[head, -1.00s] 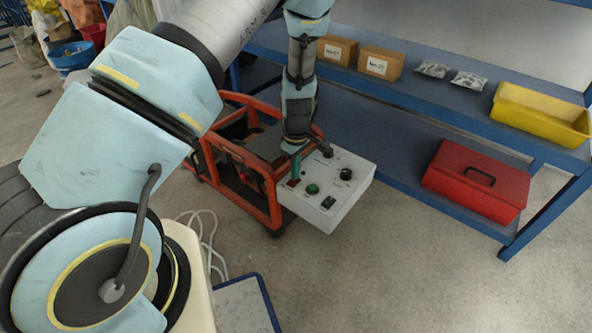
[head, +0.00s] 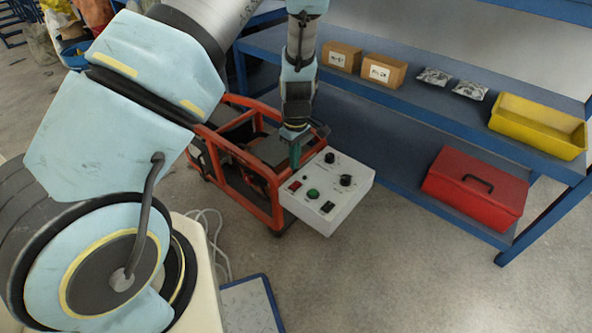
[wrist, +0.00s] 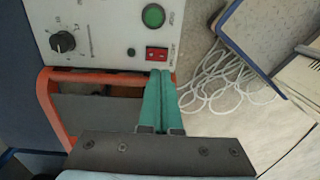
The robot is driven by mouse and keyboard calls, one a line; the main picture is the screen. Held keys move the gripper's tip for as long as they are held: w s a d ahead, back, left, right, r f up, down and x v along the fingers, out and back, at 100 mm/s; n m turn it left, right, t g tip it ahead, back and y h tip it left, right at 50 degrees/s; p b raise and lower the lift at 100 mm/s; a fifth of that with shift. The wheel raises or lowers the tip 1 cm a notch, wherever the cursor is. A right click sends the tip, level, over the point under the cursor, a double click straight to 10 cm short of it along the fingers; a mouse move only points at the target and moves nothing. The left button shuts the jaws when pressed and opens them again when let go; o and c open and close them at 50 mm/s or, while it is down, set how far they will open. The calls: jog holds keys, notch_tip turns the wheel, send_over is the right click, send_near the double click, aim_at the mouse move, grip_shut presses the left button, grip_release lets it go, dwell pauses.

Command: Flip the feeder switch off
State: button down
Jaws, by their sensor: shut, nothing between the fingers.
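The pale control box (head: 341,211) is mounted on the red-orange cart frame. Its top panel carries a red rocker switch (head: 295,186), a green round button (head: 312,194), a black switch (head: 327,207) and black knobs. In the wrist view the red rocker switch (wrist: 157,53) sits beside the green button (wrist: 153,15); the small labels are too blurred to read. My gripper (head: 294,167) has green fingers, shut and empty. In the wrist view, the fingertips of my gripper (wrist: 160,73) lie just short of the red switch, close to the panel edge; contact cannot be told.
A blue shelf rack at right holds cartons (head: 383,70), a yellow bin (head: 540,125) and a red toolbox (head: 475,186). White cable (wrist: 225,85) lies loose on the floor.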

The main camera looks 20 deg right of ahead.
notch_tip(320, 180, up, 6)
jog(key=shift+d+r+p, duration=0.15)
jog(key=shift+r+p, duration=0.1)
jog(key=shift+p, duration=0.1)
jog(key=w+a+r+m+h, duration=0.1)
jog(key=w+a+r+m, duration=0.1)
jog(key=a+r, duration=0.85)
jog(key=s+a+r+m+t, duration=0.15)
jog(key=s+a+r, duration=0.25)
jog(key=a, duration=0.5)
jog(key=s+a+r+m, duration=0.3)
jog(key=a+r, duration=0.1)
jog(key=a, duration=0.5)
notch_tip(320, 180, up, 19)
jog(key=p, duration=1.9)
jog(key=shift+s+a, duration=0.15)
jog(key=shift+a, duration=0.05)
jog(key=shift+m, duration=0.25)
